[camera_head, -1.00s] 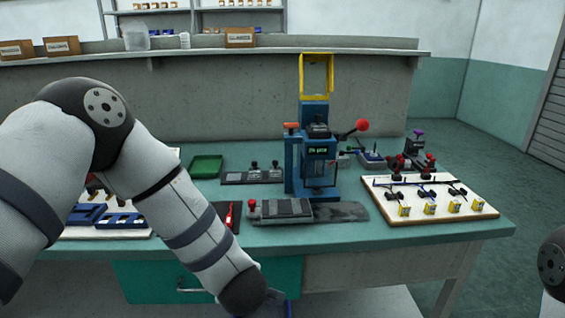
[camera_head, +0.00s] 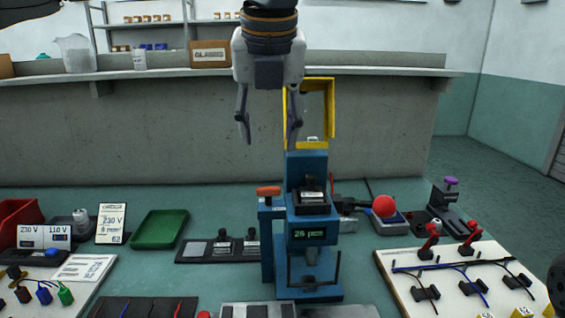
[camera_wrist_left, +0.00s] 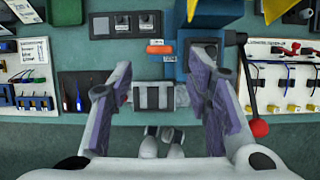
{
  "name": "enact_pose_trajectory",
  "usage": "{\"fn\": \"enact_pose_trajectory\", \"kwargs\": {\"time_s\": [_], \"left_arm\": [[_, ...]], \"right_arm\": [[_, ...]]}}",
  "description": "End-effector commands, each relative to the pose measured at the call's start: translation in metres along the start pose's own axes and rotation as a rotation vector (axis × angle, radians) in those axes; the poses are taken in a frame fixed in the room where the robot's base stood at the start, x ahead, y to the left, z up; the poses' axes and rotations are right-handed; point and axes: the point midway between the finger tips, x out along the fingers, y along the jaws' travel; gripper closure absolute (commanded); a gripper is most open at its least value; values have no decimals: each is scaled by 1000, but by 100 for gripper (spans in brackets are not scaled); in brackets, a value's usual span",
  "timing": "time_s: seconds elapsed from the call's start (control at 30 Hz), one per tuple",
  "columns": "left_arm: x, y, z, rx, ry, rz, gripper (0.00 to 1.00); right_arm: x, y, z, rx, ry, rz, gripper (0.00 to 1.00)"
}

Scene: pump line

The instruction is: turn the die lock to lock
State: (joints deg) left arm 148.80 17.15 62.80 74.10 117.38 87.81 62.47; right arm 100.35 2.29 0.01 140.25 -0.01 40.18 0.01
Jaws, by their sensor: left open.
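The blue press (camera_head: 308,225) stands on the bench with a small green display (camera_head: 310,235). An orange-red handle (camera_head: 268,191) sits on top of the press's left post; it looks like the die lock, and lies crosswise. It also shows in the left wrist view (camera_wrist_left: 160,48). My left gripper (camera_head: 268,135) points down, open and empty, above that handle and apart from it. In the left wrist view its fingers (camera_wrist_left: 165,68) are spread, with the handle ahead between them. My right gripper is not in view.
A raised yellow guard (camera_head: 331,110) and a red-knobbed lever (camera_head: 384,206) belong to the press. A green tray (camera_head: 160,230) and a dark block with knobs (camera_head: 218,247) lie to the left. A white board with wired parts (camera_head: 450,285) lies to the right.

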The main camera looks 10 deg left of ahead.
Motion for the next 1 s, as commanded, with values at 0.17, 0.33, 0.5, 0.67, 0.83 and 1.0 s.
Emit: {"fn": "enact_pose_trajectory", "kwargs": {"time_s": [0.17,0.33,0.5,0.67,0.83,1.0], "left_arm": [[15,-2,-3,-17,15,-16,55],[61,-2,-3,-16,16,-14,55],[97,-2,-3,-15,13,-13,55],[113,-3,-3,-15,10,-15,55],[116,-3,-3,-15,9,-15,55],[116,-3,-3,-14,10,-15,71]], "right_arm": [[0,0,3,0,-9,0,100],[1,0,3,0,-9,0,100],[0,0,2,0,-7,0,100],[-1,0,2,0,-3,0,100],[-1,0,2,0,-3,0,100],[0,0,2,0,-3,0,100]]}}
